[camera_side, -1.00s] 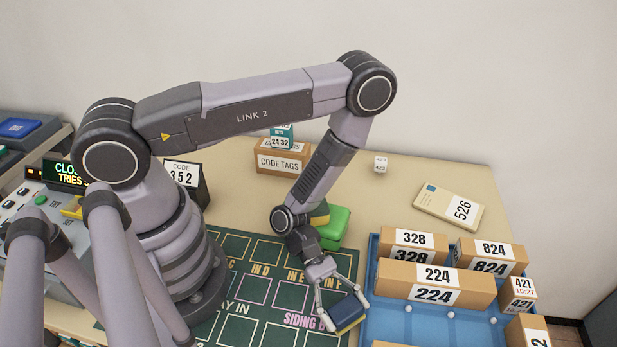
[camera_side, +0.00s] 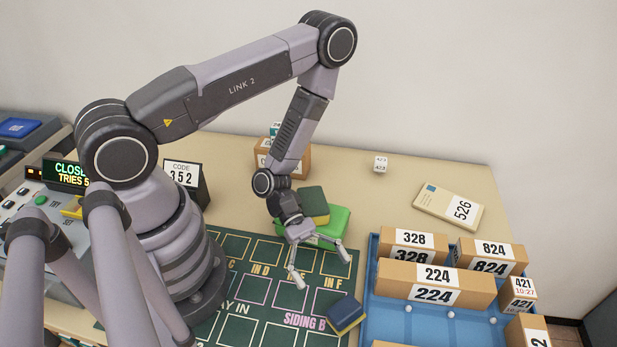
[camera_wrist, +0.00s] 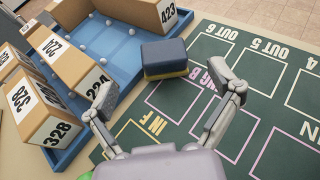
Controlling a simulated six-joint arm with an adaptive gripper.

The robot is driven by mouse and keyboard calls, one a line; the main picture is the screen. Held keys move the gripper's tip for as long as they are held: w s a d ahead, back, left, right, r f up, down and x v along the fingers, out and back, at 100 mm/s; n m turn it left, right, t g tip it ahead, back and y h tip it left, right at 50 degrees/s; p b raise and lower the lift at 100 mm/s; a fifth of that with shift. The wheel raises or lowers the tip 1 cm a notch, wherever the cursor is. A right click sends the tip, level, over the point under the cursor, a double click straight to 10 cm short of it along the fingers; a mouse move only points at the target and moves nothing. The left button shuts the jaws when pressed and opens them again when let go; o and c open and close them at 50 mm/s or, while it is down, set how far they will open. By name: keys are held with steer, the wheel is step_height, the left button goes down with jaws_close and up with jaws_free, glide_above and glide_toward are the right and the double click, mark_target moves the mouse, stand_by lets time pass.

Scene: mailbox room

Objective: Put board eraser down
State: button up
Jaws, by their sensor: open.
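The board eraser (camera_side: 346,313), dark blue on top with a yellow lower layer, rests on the green mat (camera_side: 258,291) by the SIDING B label, close to the blue tray's left edge. It also shows in the wrist view (camera_wrist: 164,58), lying flat beyond my fingertips. My gripper (camera_side: 321,271) is open and empty, raised above the mat and behind the eraser in the side view. In the wrist view its two fingers (camera_wrist: 170,96) are spread wide, with clear space between them and the eraser.
The blue tray (camera_side: 372,304) at right holds several numbered boxes, including 224 (camera_side: 434,284), and white balls. A green block (camera_side: 334,221) with a dark-topped piece on it stands behind my gripper. A 526 parcel (camera_side: 447,205) and a CODE 352 sign (camera_side: 182,176) are on the table.

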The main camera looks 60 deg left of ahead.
steer(key=v, duration=0.4)
steer(key=shift+a+r, duration=0.1)
steer(key=shift+a, duration=0.05)
step_height(320, 180, up, 19)
steer(key=a+m+g+y, duration=0.3)
steer(key=m+y, duration=0.1)
steer(key=m, duration=0.8)
steer(key=s+a+r+m+t+y, duration=0.3)
steer(key=s+a+r+t+y, duration=0.1)
steer(key=r, duration=0.3)
steer(key=s+a+r+m+t+y, duration=0.3)
steer(key=a+r+t+y, duration=0.1)
steer(key=r, duration=0.3)
steer(key=shift+s+a+r+t+y, duration=0.3)
steer(key=shift+s+a+r+y, duration=0.1)
steer(key=shift+a+y, duration=0.4)
